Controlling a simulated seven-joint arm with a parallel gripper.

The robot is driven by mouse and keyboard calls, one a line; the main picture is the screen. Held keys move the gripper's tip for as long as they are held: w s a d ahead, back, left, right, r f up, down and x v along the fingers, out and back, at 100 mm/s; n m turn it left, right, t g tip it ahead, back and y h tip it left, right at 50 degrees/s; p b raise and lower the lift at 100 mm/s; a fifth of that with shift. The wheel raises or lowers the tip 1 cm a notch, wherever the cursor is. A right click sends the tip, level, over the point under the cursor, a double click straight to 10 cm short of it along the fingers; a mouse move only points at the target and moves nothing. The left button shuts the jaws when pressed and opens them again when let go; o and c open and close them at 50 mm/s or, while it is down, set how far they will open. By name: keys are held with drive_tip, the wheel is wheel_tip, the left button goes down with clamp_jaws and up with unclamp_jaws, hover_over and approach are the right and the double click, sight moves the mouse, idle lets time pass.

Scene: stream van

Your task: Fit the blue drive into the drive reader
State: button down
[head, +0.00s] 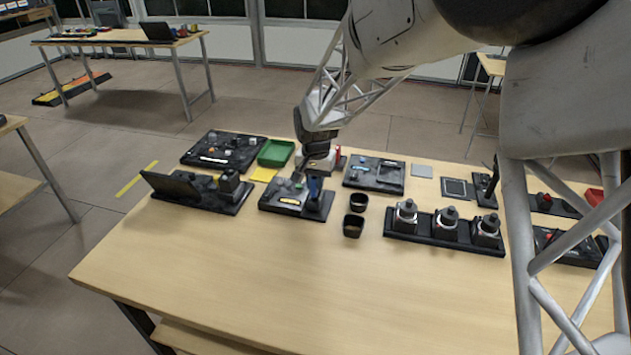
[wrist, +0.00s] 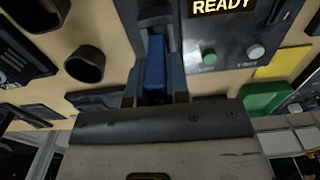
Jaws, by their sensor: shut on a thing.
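The blue drive (wrist: 155,72) is held upright between the two fingers of my gripper (wrist: 157,88) in the wrist view. In the head view the drive (head: 315,184) shows as a small blue patch below my gripper (head: 314,176). The drive reader (wrist: 225,40) is a dark panel with a lit READY display, a green button and a grey knob. It also shows in the head view (head: 283,195). The drive is at the reader's slot housing, on its right side in the head view. Whether its end is inside the slot is hidden.
Two dark cups (head: 353,225) stand just right of the reader. A black rack (head: 428,240) with several grey-topped items is farther right. A laptop-like device (head: 172,186) is at left, a green tray (head: 276,153) behind. The table's front (head: 230,270) is clear.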

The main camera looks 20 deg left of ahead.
drive_tip(key=shift+f, duration=1.5)
drive_tip(key=c, duration=1)
unclamp_jaws()
drive_tip(key=shift+r, duration=0.1)
drive_tip(key=shift+r, duration=3.75)
